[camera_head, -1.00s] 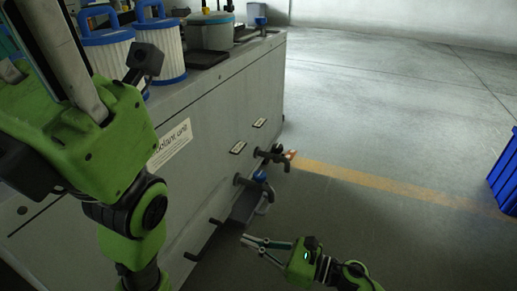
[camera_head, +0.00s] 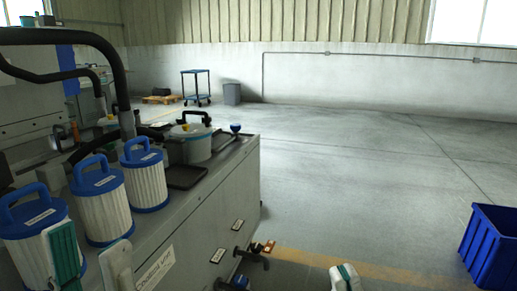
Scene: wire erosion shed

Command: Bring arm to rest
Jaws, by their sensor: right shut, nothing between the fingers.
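My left gripper (camera_head: 90,252) rises from the lower left edge of the head view. Its two pale fingers, one with a teal-green face, stand apart with nothing visible between them. They are in front of the coolant unit (camera_head: 190,250) and its white filter cartridges (camera_head: 103,210). My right gripper (camera_head: 344,273) shows only as pale fingertips with a dark green edge at the bottom, right of centre. It is shut and empty, over the floor to the right of the unit. The rest of both arms is out of view.
Black-handled valves (camera_head: 252,258) stick out from the unit's right side. On top are a lidded grey pot (camera_head: 195,145) and a dark tray (camera_head: 187,177). A blue bin (camera_head: 490,248) stands at the right. The floor between is clear.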

